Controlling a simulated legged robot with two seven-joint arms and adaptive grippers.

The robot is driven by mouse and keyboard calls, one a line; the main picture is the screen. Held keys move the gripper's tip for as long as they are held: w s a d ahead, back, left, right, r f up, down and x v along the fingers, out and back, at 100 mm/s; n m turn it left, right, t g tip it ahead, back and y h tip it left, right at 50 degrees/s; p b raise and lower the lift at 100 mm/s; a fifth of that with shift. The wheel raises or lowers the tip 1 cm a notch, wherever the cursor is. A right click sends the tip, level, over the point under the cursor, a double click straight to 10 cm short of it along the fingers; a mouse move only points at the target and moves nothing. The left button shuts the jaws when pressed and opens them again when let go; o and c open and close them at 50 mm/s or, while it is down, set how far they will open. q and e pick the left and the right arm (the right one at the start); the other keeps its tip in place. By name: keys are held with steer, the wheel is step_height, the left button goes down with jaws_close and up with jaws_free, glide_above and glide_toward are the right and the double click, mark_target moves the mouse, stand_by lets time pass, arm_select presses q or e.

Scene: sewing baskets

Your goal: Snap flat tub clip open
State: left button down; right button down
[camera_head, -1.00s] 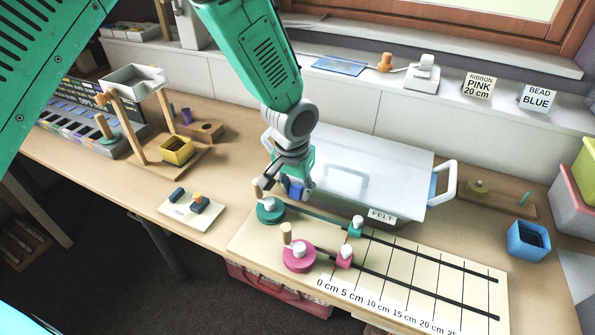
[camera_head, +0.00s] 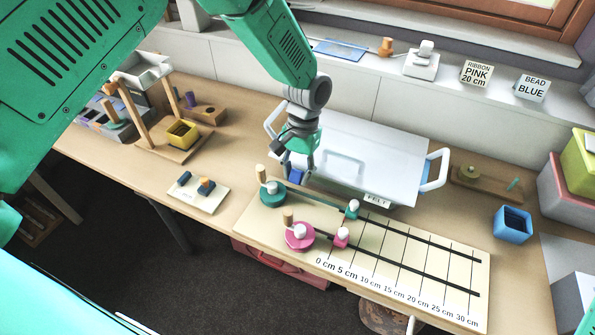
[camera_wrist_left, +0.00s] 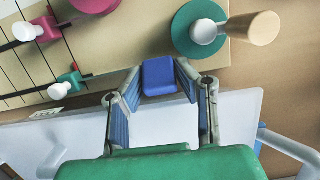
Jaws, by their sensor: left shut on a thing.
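The flat tub (camera_head: 375,150) is a wide white box with a pale lid, a FELT label (camera_head: 376,199) on its front and white handles at its ends. A blue clip (camera_head: 296,175) sits at the tub's front left corner. My left gripper (camera_head: 303,168) is over that corner, pointing down, shut on the blue clip. In the left wrist view the clip (camera_wrist_left: 159,76) is between the fingertips of the gripper (camera_wrist_left: 160,85), next to the tub's pale lid (camera_wrist_left: 230,112). The fingers partly hide the clip in the head view. My right gripper is not in view.
In front of the tub lies a ribbon measuring board (camera_head: 400,262) with a teal spool (camera_head: 272,193) close to my gripper and a pink spool (camera_head: 298,237). A blue cup (camera_head: 512,224) stands at right, a yellow box (camera_head: 182,134) at left. A sill runs behind.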

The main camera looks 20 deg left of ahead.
arm_select(q)
steer(key=c, duration=1.2)
jaws_free()
steer(key=shift+r, duration=0.1)
steer(key=v, duration=1.1)
steer(key=shift+w+d+r, duration=0.1)
steer(key=shift+w+r, duration=0.05)
steer(key=shift+r, duration=0.2)
